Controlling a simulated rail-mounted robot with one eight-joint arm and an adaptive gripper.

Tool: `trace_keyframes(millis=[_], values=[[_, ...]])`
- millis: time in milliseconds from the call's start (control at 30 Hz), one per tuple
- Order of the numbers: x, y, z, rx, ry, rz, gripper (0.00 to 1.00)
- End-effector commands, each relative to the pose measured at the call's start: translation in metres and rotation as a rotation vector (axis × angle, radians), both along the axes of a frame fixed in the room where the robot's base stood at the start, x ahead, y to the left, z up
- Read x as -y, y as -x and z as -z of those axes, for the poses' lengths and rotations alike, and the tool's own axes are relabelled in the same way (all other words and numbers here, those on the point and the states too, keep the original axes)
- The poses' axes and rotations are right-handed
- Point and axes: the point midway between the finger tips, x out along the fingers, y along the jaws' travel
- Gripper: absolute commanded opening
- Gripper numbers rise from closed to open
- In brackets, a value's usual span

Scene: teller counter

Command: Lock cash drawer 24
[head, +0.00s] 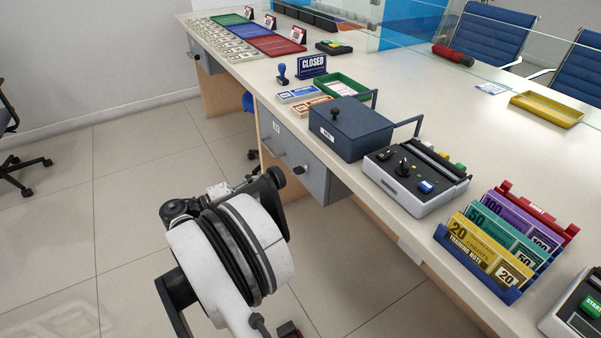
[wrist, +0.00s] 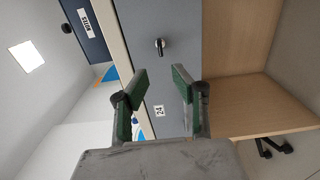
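Drawer 24 is a grey front under the counter, in the head view (head: 311,168) and filling the middle of the wrist view (wrist: 172,88). It looks pushed in, about level with the counter edge. In the head view my arm hides most of the gripper.
A dark blue box (head: 352,130) with a knob and handles stands on the counter above the drawer. Beside it are a grey key-switch device (head: 416,176), a green tray (head: 343,90) and a rack of notes (head: 505,245). The floor (head: 130,220) left of the counter is mostly clear.

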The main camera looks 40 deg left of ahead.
Motion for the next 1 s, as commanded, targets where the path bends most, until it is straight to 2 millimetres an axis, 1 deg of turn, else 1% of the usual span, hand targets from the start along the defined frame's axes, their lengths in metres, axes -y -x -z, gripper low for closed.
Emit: trace_keyframes(millis=[400,600,800,1000], values=[[0.031,-0.070,0.002,-0.002,-0.001,0.002,0.25],[0.043,-0.099,0.001,-0.002,-0.001,0.002,0.25],[0.049,-0.115,0.001,-0.002,-0.001,0.000,0.25],[0.050,-0.118,0.000,-0.002,-0.001,0.000,0.25]])
